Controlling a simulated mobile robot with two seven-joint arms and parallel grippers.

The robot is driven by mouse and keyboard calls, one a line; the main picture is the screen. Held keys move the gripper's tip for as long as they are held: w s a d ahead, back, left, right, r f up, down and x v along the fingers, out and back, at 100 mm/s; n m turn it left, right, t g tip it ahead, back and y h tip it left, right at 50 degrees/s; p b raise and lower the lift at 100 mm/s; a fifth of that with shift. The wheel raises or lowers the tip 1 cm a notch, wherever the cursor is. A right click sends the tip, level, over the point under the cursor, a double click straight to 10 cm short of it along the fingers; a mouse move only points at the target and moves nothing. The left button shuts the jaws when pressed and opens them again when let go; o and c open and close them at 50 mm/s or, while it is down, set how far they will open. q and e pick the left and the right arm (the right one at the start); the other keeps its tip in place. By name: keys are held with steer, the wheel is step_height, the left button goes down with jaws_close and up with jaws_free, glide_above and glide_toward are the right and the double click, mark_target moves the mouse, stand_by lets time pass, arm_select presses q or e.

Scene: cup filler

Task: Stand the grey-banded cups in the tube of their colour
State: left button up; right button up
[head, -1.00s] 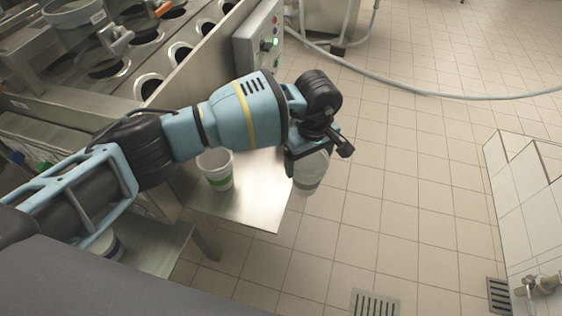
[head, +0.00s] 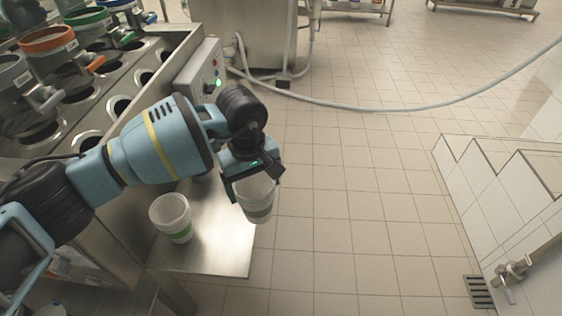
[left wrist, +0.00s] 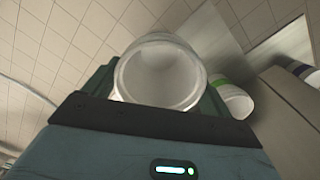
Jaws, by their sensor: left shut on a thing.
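My left gripper (head: 250,178) is shut on a white cup (head: 257,203) with a greyish band, held beside the steel shelf. In the left wrist view the held cup (left wrist: 160,75) shows its open mouth between the fingers; its band is hidden there. A white cup with a green band (head: 171,217) stands upright on the shelf; it also shows in the left wrist view (left wrist: 236,101). Tubes with coloured rims stand on the machine at upper left: an orange-rimmed tube (head: 48,41), a green-rimmed tube (head: 90,18) and a blue-rimmed one partly cut off. My right gripper is not in view.
The steel shelf (head: 222,240) is mostly bare. The machine has several round holes and a control box (head: 200,70) at its end. A hose (head: 400,108) crosses the floor. A tiled stepped wall (head: 490,190) stands at right; the floor between is clear.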

arm_select(q)
steer(key=s+a+r+m, duration=0.5)
steer(key=s+a+r, duration=0.2)
steer(key=s+a, duration=0.4)
steer(key=a, duration=0.2)
steer(key=shift+a+m, duration=0.4)
